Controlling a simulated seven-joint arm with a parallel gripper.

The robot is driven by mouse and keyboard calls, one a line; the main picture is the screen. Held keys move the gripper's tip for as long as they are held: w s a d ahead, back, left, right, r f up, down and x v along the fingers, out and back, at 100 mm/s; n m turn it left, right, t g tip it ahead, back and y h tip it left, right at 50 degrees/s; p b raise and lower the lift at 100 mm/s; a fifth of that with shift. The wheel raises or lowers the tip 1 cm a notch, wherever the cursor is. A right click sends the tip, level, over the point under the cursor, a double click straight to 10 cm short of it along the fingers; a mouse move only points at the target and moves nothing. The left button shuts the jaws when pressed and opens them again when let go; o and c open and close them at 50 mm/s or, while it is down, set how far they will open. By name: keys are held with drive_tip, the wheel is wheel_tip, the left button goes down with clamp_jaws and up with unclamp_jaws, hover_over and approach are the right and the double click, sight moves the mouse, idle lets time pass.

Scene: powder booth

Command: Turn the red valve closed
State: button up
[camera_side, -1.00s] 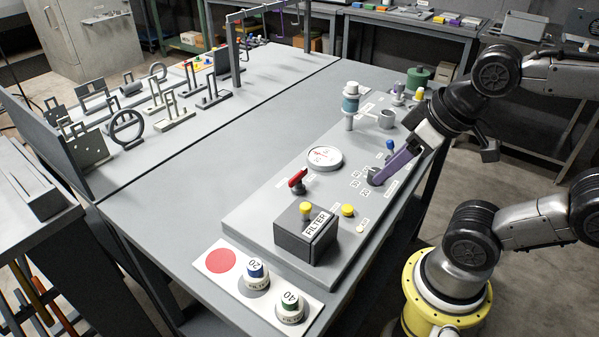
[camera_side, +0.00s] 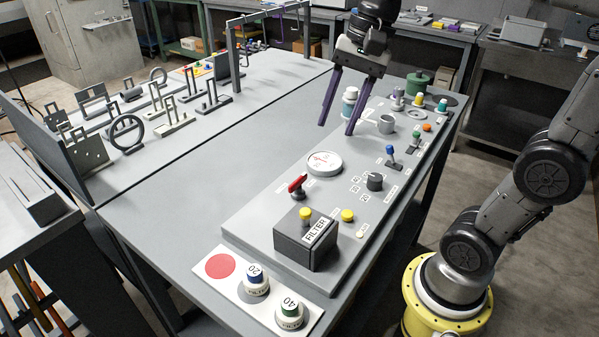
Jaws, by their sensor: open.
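The red valve (camera_side: 297,184) is a small red lever handle on a dark stem. It stands on the grey panel board (camera_side: 252,221), between the round white gauge and the black filter box. My gripper (camera_side: 336,130) is at the back of the panel, above the table, with its two long purple fingers pointing down and spread apart. It is open and holds nothing. It is well behind the red valve and apart from it. A teal and white bottle-like part (camera_side: 349,102) shows partly behind the fingers.
The gauge (camera_side: 324,163), black filter box (camera_side: 306,238), dark knob (camera_side: 375,181), blue-tipped lever (camera_side: 391,154) and a grey cup (camera_side: 386,124) stand on the panel. Filters (camera_side: 289,311) sit at the front. Metal fixtures (camera_side: 127,132) fill the left table. The table left of the panel is clear.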

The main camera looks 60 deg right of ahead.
sight(298, 179)
drive_tip(key=w+d+f+m+g+y, duration=0.2)
drive_tip(key=w+d+f+m, duration=0.35)
drive_tip(key=w+d, duration=0.35)
drive_tip(key=shift+n, duration=0.45)
drive_tip(key=x, duration=0.9)
drive_tip(key=w+x, duration=0.1)
drive_tip(key=x, duration=0.4)
drive_tip(key=shift+a+f, duration=0.1)
drive_tip(key=shift+a, duration=0.25)
clamp_jaws()
